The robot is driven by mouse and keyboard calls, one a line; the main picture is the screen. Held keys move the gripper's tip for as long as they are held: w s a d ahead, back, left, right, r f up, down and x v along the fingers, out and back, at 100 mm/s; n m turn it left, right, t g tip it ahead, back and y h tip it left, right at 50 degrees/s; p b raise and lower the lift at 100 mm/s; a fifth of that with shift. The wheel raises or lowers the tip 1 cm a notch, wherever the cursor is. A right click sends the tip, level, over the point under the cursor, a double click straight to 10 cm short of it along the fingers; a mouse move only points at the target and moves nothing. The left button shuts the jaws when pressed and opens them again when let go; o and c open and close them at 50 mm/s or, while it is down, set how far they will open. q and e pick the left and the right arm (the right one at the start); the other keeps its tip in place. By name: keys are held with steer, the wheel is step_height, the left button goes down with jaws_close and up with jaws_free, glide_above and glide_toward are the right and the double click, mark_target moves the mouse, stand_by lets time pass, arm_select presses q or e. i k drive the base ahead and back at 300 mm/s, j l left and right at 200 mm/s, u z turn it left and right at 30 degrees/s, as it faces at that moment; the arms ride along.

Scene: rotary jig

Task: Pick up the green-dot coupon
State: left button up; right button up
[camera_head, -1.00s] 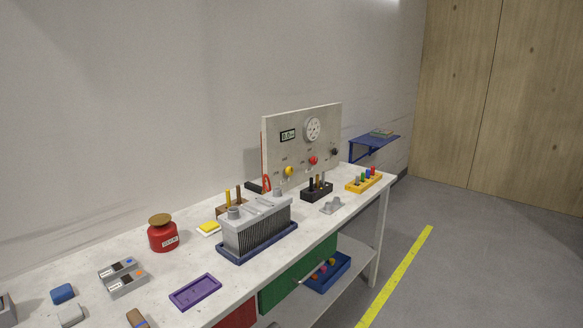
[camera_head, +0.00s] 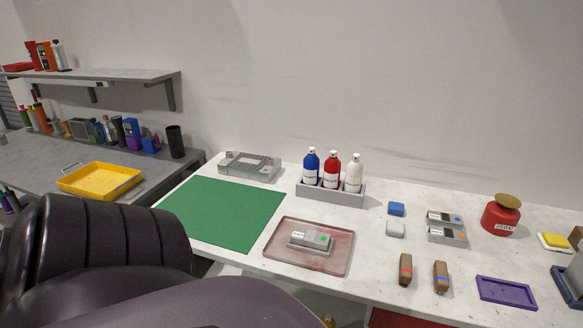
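The green-dot coupon (camera_head: 311,240) is a grey metal block with a white label and a green dot on its top. It lies in a shallow translucent pinkish tray (camera_head: 278,255) near the front edge of the white table. Two similar grey coupons, an upper one (camera_head: 444,218) and a lower one (camera_head: 447,236), lie further right; the lower one has an orange dot. Neither of my grippers is in view. Large dark links of my own arm fill the lower left, in front of the table.
A green mat (camera_head: 222,212) lies left of the tray. A rack (camera_head: 335,192) with blue, red and white bottles stands behind it. Two brown-handled blocks (camera_head: 405,270) and a purple tray (camera_head: 506,292) lie right. A red solvent pot (camera_head: 501,215) stands behind.

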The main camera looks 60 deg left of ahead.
mark_target(318, 240)
steer(key=u, duration=1.8)
steer(key=i+j, duration=0.35)
steer(key=j, duration=0.1)
